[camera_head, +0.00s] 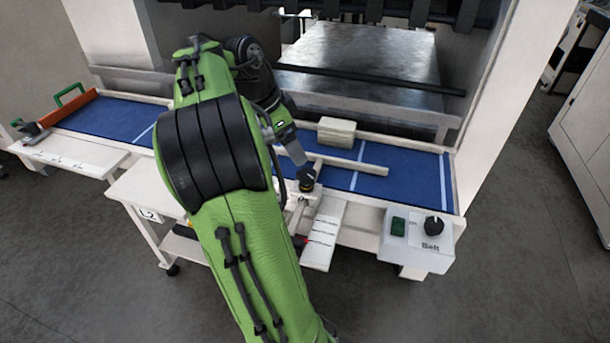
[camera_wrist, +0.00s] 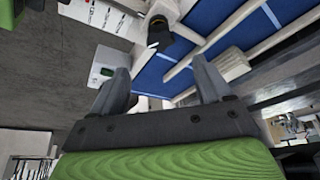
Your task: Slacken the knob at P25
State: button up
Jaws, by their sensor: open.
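A black knob (camera_head: 306,178) sits on a pale bracket at the front edge of the blue belt, by one end of a pale guide bar (camera_head: 345,165). The wrist view also shows the knob (camera_wrist: 158,32), ahead of and above the gap between my fingers. My gripper (camera_wrist: 160,66) is open, with nothing between its fingers. In the head view my gripper (camera_head: 297,153) is just behind the knob, partly hidden by my arm. I cannot tell whether a finger touches the knob. No P25 mark can be read.
A control box marked Belt (camera_head: 417,240) with a black dial and green switch is at the front right. A white scale plate (camera_head: 323,238) juts out below the knob. An orange-ended fixture (camera_head: 68,108) is far left.

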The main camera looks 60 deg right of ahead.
aim_at(307, 173)
jog(key=b+x, duration=0.3)
jog(key=x, duration=0.7)
jog(key=shift+d, duration=0.15)
jog(key=shift+c, duration=0.2)
jog(key=c, duration=1)
jog(key=shift+b, duration=0.35)
jog(key=n+t+b, duration=0.1)
jog(key=n, duration=0.1)
jog(key=n+t+h+b, duration=0.1)
jog(key=n, duration=0.2)
jog(key=shift+s+n, duration=0.1)
jog(key=shift+n, duration=0.2)
jog(key=n+t, duration=0.1)
jog(key=n, duration=0.1)
jog(key=n+b, duration=0.1)
jog(key=n, duration=0.2)
jog(key=shift+f+t, duration=0.1)
jog(key=shift+t, duration=0.3)
